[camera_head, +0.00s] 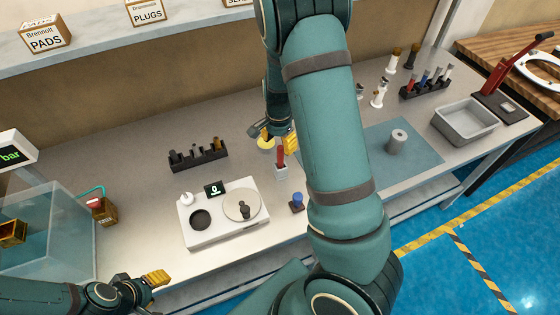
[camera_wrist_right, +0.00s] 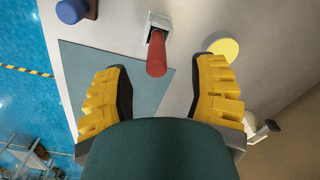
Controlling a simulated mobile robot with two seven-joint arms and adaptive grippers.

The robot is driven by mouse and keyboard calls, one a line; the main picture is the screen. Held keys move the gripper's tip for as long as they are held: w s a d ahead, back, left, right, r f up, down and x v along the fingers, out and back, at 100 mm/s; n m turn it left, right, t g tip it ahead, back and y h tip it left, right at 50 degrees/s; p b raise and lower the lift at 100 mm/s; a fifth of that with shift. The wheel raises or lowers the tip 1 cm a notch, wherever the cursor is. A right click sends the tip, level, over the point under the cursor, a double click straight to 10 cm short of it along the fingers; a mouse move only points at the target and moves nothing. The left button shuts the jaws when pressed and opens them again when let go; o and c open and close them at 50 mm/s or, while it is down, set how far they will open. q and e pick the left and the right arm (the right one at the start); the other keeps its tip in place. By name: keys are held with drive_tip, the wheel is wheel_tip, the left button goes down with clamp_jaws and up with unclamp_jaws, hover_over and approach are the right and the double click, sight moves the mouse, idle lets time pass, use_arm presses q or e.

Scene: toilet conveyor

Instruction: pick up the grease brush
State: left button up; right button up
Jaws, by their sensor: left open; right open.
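The grease brush, as far as I can tell, is the red handle (camera_head: 280,155) standing upright in a small pale square holder (camera_head: 281,172) on the bench. In the right wrist view the red handle (camera_wrist_right: 157,55) rises from the holder (camera_wrist_right: 159,21) and lies between and slightly beyond my fingertips. My right gripper (camera_head: 277,137) is open and empty, close above the handle; its yellow fingers also show in the right wrist view (camera_wrist_right: 161,75). The brush's lower end is hidden in the holder. My left gripper (camera_head: 152,282) is open at the bench's front left, far from the brush.
A round yellow item (camera_head: 265,142) is beside the holder. A blue-topped item (camera_head: 297,202) stands in front. A white scale-like device (camera_head: 223,214) and black rack (camera_head: 198,155) are to the left.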

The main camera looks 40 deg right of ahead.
sight(280, 154)
drive_tip(key=shift+s+d+f+b, duration=0.1)
drive_tip(key=shift+f+b, duration=0.1)
drive_tip(key=shift+f, duration=1.3)
drive_tip(key=shift+s+d+f+b, duration=0.1)
drive_tip(key=shift+f+b, duration=0.05)
drive_tip(key=shift+f, duration=1.3)
drive_tip(key=shift+o, duration=0.2)
clamp_jaws()
